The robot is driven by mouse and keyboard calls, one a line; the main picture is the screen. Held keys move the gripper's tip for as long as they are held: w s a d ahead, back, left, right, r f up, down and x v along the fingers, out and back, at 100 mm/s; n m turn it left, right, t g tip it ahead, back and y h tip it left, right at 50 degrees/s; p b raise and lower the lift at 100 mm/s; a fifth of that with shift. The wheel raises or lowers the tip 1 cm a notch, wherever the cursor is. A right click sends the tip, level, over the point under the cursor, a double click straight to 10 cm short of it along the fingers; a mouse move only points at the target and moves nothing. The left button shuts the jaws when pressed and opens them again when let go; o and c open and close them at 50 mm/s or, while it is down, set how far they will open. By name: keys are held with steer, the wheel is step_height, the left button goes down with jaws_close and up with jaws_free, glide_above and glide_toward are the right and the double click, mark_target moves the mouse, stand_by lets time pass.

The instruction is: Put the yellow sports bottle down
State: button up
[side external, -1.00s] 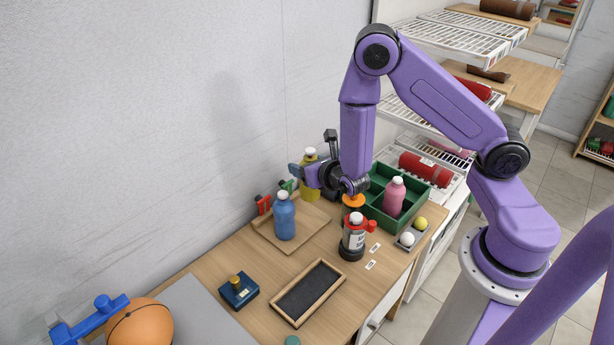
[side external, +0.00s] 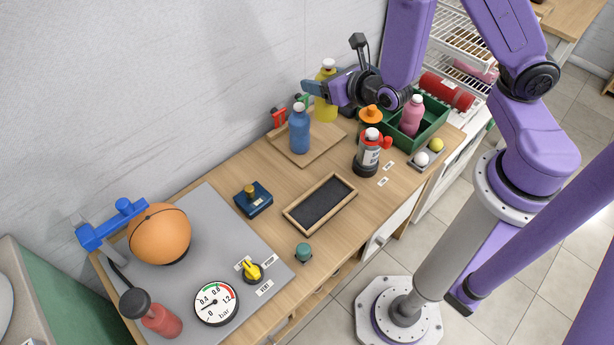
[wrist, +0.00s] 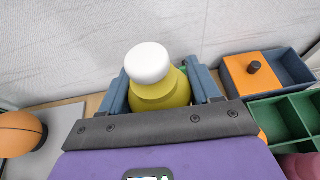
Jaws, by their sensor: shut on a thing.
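The yellow sports bottle (side external: 326,108) has a white cap and stands upright at the back of the bench near the wall. My gripper (side external: 322,88) is shut on its upper body. In the wrist view the bottle (wrist: 160,92) sits between the two blue-grey fingers, cap toward the camera. A wooden tray (side external: 283,147) lies beside and in front of it, with a blue bottle (side external: 299,133) standing on it. Whether the yellow bottle's base touches the tray, the bench or nothing is not clear.
A green crate (side external: 436,121) holds a pink bottle (side external: 411,117) to the right. A canister with a red trigger (side external: 369,152) stands in front. Red and green clamps (side external: 279,118) are left of the bottle. A framed dark panel (side external: 320,202) lies mid-bench, and an orange ball (side external: 160,234) at left.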

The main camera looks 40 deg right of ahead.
steer(key=s+a+f+m+h, duration=0.2)
steer(key=s+a, duration=0.7)
steer(key=s, duration=0.4)
steer(key=shift+w+a+f, duration=0.9)
steer(key=shift+w+f, duration=1.2)
steer(key=shift+w+a+f, duration=0.85)
steer(key=shift+w+f, duration=1.2)
steer(key=shift+w+a+f, duration=0.9)
steer(key=shift+w+f, duration=1.2)
steer(key=shift+f, duration=0.1)
